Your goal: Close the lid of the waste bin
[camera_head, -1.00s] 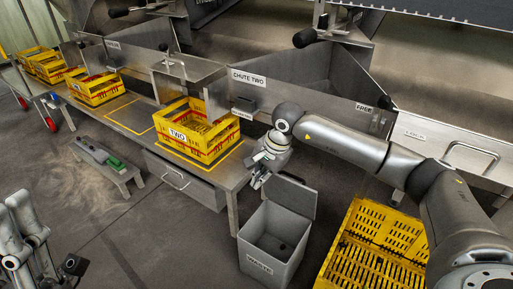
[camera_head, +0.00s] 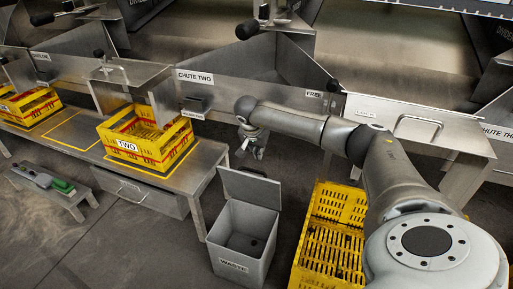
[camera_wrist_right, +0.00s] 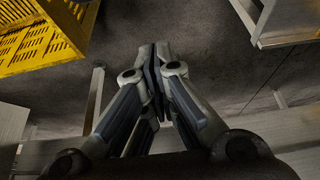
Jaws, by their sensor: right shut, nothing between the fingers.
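The grey waste bin (camera_head: 240,240), labelled WASTE, stands on the floor in the head view. The bin does not clearly show in the wrist view. My left gripper is not in view.
A yellow crate (camera_head: 322,240) stands on the floor right of the bin. A steel bench (camera_head: 205,160) with a yellow crate marked TWO (camera_head: 150,140) is on the left. Chute walls (camera_head: 215,85) run behind. A low stool (camera_head: 75,195) stands at left.

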